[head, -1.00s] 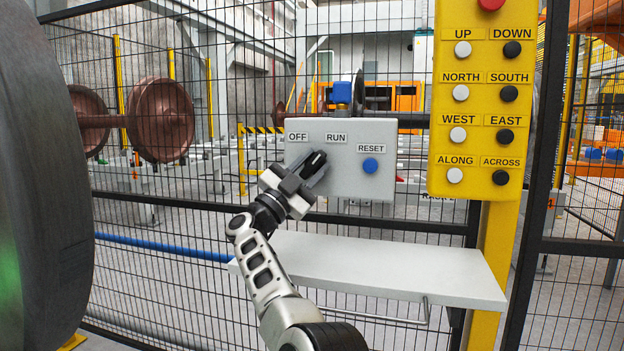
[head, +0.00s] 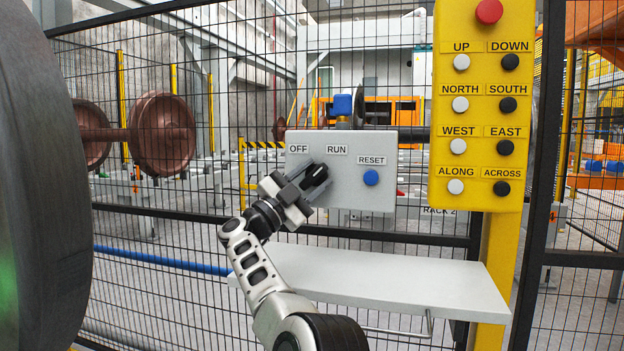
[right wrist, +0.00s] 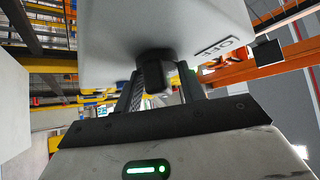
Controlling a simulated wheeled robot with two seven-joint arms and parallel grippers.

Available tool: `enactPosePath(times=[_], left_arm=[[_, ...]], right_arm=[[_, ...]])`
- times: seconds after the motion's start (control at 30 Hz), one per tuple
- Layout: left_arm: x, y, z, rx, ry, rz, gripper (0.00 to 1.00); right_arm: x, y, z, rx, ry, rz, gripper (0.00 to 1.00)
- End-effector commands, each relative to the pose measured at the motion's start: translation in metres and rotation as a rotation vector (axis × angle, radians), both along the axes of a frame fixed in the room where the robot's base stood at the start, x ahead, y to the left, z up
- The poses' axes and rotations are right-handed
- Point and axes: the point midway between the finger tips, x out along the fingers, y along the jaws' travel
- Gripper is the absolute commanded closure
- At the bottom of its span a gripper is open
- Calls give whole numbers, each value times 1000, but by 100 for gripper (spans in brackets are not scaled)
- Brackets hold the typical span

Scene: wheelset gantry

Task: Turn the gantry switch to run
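The grey switch box (head: 340,195) hangs on the mesh fence, with an OFF label (head: 298,149) at upper left and a RUN label (head: 336,149) beside it. My right gripper (head: 310,176) is at the box front below these labels and covers most of the switch. In the right wrist view, the dark switch knob (right wrist: 155,72) sits between the two fingers of my right gripper (right wrist: 160,88), which appear to touch its sides. The OFF label (right wrist: 215,48) shows right of the knob there. The knob's pointing direction is hidden. My left gripper is not in view.
A blue RESET button (head: 371,177) is on the box's right side. A yellow button panel (head: 478,110) with a red button (head: 489,11) stands to the right. A white shelf (head: 380,280) juts out below the box. A large dark wheel (head: 40,180) fills the left edge.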

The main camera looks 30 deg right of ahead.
Motion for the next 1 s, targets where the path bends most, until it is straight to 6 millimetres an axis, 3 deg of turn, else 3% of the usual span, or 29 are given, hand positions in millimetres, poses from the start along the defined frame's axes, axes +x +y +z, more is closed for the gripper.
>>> enactPosePath(times=[0.17, 0.33, 0.8, 1.0], left_arm=[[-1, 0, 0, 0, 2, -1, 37], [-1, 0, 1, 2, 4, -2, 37], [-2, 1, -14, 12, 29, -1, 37], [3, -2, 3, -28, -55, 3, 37]], right_arm=[[0, 0, 0, -1, 1, 0, 60], [-1, 13, -7, 0, 2, 1, 60], [-8, 107, -62, 0, 3, 4, 60], [-11, 131, -77, 0, 0, 2, 60]])
